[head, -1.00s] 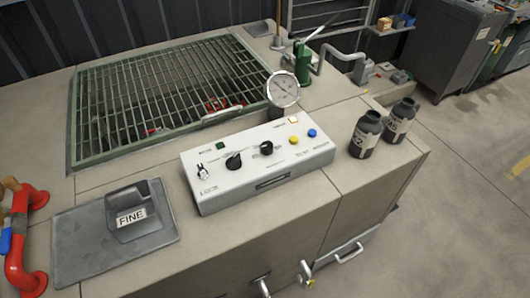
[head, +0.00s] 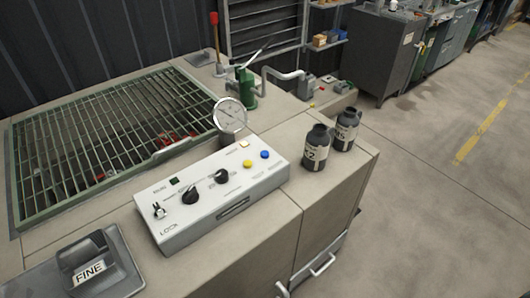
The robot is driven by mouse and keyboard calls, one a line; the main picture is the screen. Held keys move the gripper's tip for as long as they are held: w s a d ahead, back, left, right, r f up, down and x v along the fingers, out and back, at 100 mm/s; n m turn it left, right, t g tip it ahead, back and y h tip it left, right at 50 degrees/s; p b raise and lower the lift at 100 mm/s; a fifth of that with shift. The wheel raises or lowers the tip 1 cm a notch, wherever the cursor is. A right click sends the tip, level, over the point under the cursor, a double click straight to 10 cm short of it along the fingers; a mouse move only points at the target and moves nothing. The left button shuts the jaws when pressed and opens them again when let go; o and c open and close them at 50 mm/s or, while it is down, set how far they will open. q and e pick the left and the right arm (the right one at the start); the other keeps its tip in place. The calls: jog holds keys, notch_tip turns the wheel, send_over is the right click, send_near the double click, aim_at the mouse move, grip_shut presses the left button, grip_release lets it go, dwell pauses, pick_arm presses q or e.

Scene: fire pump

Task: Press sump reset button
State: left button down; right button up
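A white control box (head: 205,220) sits on the grey bench top in the head view, left of the middle. On its sloped face are a yellow button (head: 247,163), a blue button (head: 265,154), a small lit square (head: 244,143) and a dark green square (head: 174,181). Two black knobs (head: 190,196) and a metal toggle or key switch (head: 158,210) are there too. The small labels are too blurred to read, so I cannot tell which button is the sump reset. Neither of my grippers is in view.
A round gauge (head: 230,115) stands behind the box. Two dark bottles (head: 316,148) stand to its right. A green-framed grate (head: 110,135) lies behind left, and a grey block marked FINE (head: 90,268) is at front left. Open floor (head: 440,200) lies to the right.

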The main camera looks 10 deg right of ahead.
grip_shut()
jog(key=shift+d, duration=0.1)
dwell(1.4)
